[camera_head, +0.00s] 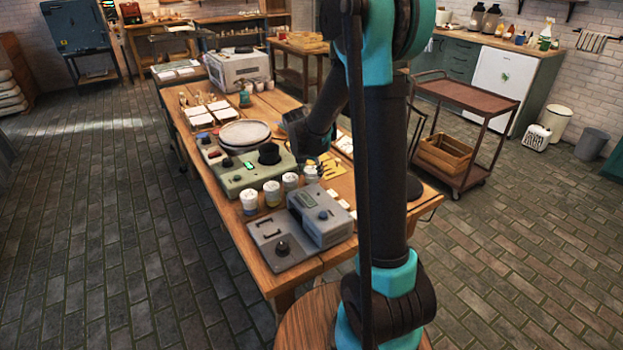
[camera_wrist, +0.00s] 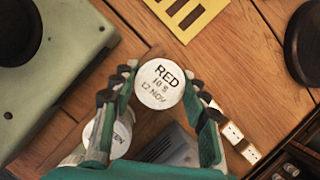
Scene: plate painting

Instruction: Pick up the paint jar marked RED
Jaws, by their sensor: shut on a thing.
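The paint jar marked RED (camera_wrist: 160,92) has a round white lid reading "RED 10 8 12 NOV" and stands between my fingers in the wrist view. My gripper (camera_wrist: 161,78) is shut on it, with green, dark-jointed fingers on its left and right sides. In the head view my gripper (camera_head: 313,160) is low over the table at the far end of a row of white-lidded jars (camera_head: 271,189). Whether the jar touches the table cannot be told. Another lidded jar (camera_wrist: 117,140), its label ending in "EN", is partly hidden behind the left finger.
A green machine (camera_head: 245,178) stands left of the jars and a grey device (camera_head: 320,217) stands nearer. A yellow stencil (camera_wrist: 187,14) lies flat on the wood beyond the jar. White blocks (camera_wrist: 232,134) lie to the right. A dark round object (camera_wrist: 308,48) is at the right edge.

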